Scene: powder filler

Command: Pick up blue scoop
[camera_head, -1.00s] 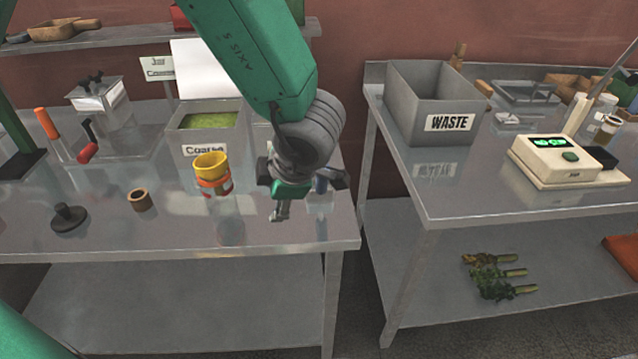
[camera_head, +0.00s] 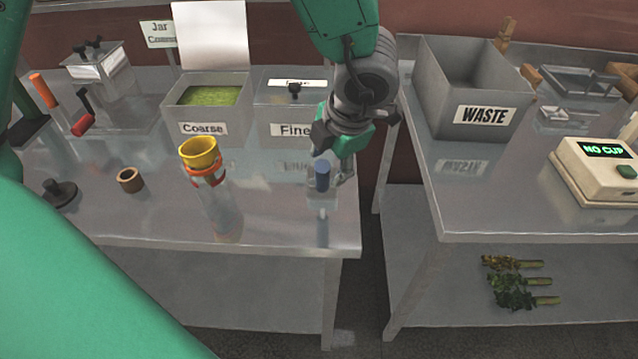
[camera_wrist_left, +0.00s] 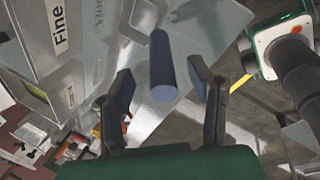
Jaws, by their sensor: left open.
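The blue scoop (camera_head: 322,176) shows as an upright blue cylindrical handle near the front right corner of the left table. A pale, partly see-through base shows around its foot; I cannot make out its scoop end. My left gripper (camera_head: 342,158) is right beside the handle, behind it and to its right. In the left wrist view the blue handle (camera_wrist_left: 162,68) stands beyond and between the two spread fingers (camera_wrist_left: 160,98), with gaps on both sides. The left gripper is open and empty. My right gripper is not in view.
The bin marked Fine (camera_head: 290,130) stands close behind the gripper, beside the Coarse bin (camera_head: 203,130). The WASTE bin (camera_head: 484,115) is on the right table, across a gap.

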